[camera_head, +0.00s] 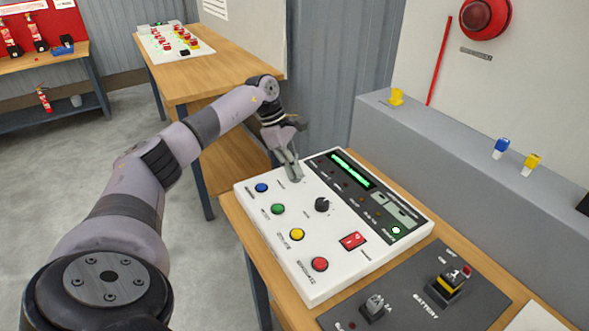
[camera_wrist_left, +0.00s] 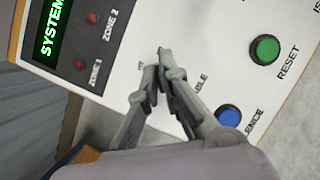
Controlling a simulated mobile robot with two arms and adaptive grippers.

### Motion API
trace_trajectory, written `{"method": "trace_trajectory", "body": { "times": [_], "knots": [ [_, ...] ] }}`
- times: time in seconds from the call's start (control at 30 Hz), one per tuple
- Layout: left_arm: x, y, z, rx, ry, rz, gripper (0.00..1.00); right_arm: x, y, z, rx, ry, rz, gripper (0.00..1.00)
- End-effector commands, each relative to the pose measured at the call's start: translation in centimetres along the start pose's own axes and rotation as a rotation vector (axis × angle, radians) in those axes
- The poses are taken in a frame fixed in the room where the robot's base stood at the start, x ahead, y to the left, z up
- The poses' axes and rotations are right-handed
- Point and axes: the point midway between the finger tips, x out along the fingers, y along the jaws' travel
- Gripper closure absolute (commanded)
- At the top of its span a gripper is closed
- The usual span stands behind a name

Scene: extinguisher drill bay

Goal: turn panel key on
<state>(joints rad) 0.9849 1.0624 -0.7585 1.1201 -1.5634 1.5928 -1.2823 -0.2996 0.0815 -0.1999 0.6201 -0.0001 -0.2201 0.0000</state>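The white control panel (camera_head: 262,232) lies on the wooden bench, with its green lit display at the far edge. My left gripper (camera_head: 293,178) reaches down to the panel's far left corner. In the left wrist view its fingertips (camera_wrist_left: 158,66) nearly meet at the panel face, beside a partly covered label ending in "ABLE". The panel key is hidden there by the fingers, so I cannot see which way it is turned. The fingers look closed around that spot. My right gripper is not in view.
The panel carries a black knob (camera_head: 322,205), a red rocker switch (camera_head: 353,240) and blue, green, yellow and red buttons. A dark plate with a battery switch (camera_head: 450,283) lies at the near right. A grey ledge (camera_head: 436,137) runs behind. A second table (camera_head: 212,71) stands beyond.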

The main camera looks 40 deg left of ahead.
Motion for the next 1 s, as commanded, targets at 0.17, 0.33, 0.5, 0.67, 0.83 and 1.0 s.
{"method": "trace_trajectory", "body": {
  "times": [0.17, 0.33, 0.5, 0.67, 0.83, 1.0],
  "knots": [
    [-0.11, 0.14, 0.04, 0.064, -0.001, -0.022, 1.0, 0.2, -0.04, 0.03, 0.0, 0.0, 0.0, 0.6],
    [-0.12, 0.13, 0.01, 0.095, 0.0, -0.035, 1.0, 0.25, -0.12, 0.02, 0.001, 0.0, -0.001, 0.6],
    [-0.13, 0.12, 0.01, 0.106, 0.001, -0.039, 1.0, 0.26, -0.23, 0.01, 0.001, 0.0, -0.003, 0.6],
    [-0.14, 0.12, 0.0, 0.107, 0.001, -0.039, 1.0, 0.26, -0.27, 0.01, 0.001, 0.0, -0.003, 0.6],
    [-0.14, 0.13, 0.01, 0.106, 0.001, -0.038, 0.92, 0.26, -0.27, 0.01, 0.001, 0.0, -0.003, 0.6],
    [-0.1, 0.1, 0.0, 0.105, 0.001, -0.04, 0.81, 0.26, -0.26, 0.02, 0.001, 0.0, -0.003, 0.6]
  ]
}}
